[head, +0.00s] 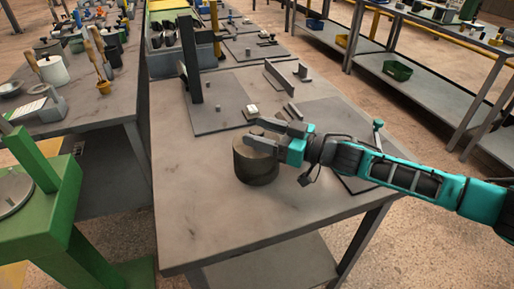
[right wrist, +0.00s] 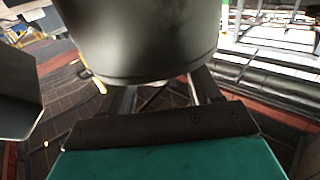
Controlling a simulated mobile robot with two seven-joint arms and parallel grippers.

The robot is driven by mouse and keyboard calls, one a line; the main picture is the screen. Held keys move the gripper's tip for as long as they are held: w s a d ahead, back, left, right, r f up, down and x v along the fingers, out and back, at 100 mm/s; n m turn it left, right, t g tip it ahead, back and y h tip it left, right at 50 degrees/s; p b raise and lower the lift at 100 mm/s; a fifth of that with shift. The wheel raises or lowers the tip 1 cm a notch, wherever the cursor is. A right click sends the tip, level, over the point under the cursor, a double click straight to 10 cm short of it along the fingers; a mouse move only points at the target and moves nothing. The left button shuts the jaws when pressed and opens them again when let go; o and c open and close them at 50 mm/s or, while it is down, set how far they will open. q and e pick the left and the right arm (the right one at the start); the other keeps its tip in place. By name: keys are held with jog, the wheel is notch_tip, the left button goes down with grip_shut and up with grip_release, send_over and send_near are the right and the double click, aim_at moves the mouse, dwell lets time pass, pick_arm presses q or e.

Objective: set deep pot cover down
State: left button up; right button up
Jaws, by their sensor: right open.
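A dark, round, deep pot (head: 256,168) stands upright on the grey worktable (head: 205,215). Its top is partly hidden by my right gripper (head: 254,131), so I cannot make out where a cover ends and the pot begins. The right gripper is open, with its two fingers reaching left over the pot's top, one nearer and one farther. In the right wrist view a large dark cylinder (right wrist: 140,40) fills the top middle, close in front of the gripper. I cannot tell whether the fingers touch it. My left gripper is not in view.
A dark upright post (head: 191,55), flat plates and small metal blocks (head: 277,78) occupy the table behind the pot. A green stand (head: 50,200) is at the left, beside a table with a white pot (head: 54,70). The table's front is clear.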

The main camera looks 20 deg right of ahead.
jog(key=x, duration=0.3)
jog(key=shift+w, duration=0.2)
jog(key=shift+c, duration=0.2)
grip_shut()
dwell(0.4)
